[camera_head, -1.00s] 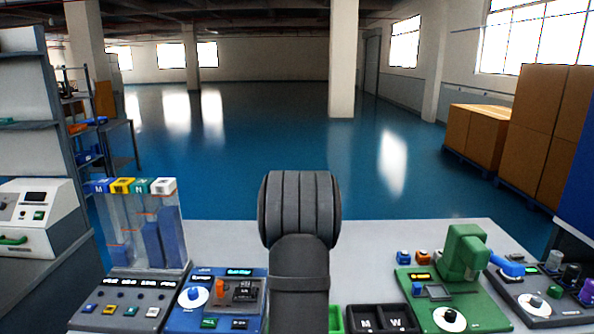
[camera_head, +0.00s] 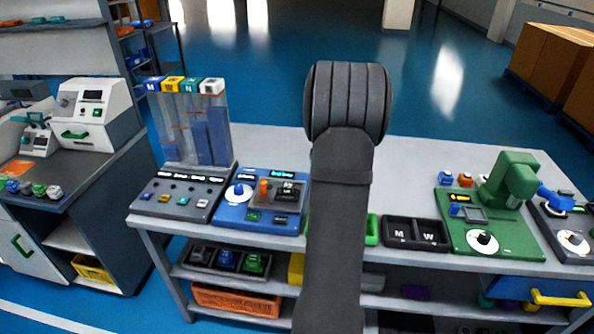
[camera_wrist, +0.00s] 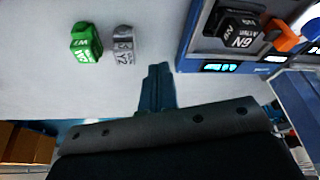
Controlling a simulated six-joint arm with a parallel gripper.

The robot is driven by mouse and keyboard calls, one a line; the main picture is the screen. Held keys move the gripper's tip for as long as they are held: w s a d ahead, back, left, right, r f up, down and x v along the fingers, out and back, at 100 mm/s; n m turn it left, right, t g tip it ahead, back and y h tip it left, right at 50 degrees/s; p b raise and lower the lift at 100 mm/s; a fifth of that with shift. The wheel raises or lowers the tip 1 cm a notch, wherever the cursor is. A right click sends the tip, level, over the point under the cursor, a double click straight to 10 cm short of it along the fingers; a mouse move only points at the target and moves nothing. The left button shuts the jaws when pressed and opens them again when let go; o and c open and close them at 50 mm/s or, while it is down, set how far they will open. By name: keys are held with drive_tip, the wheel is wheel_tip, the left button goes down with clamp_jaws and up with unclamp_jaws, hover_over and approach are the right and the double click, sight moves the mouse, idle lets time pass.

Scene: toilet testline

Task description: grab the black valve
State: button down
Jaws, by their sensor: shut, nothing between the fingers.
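A black block with white lettering (camera_wrist: 240,30) sits on the blue machine (camera_wrist: 196,50) at the top right of the wrist view; it looks like a black valve. In the head view a dark block (camera_head: 289,190) shows on the blue machine (camera_head: 262,215), beside an orange knob. My gripper (camera_wrist: 158,72) is shut and empty over the pale tabletop, left of the blue machine in the wrist view and apart from the block. In the head view my arm hides the gripper.
A green valve (camera_wrist: 86,44) and a grey valve (camera_wrist: 124,46) stand on the tabletop near my gripper. A grey dispenser (camera_head: 176,190), a black tray marked M and W (camera_head: 416,234) and a green machine (camera_head: 488,228) share the bench. Dark, blue and green valves sit on the lower shelf.

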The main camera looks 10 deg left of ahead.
drive_tip(key=c, duration=2.2)
unclamp_jaws()
drive_tip(key=c, duration=0.9)
unclamp_jaws()
wheel_tip(320, 180, up, 10)
drive_tip(key=m+g+h, duration=0.1)
drive_tip(key=m+g, duration=0.3)
drive_tip(key=m, duration=1.8)
hover_over(288, 185)
drive_tip(key=f, duration=1.1)
drive_tip(key=shift+s+d+f, duration=0.1)
drive_tip(key=shift+d+f, duration=0.2)
drive_tip(key=shift+f, duration=0.1)
drive_tip(key=shift+a+f, duration=0.15)
drive_tip(key=shift+f, duration=1.2)
drive_tip(key=shift+a+f, duration=0.15)
drive_tip(key=shift+f, duration=1.15)
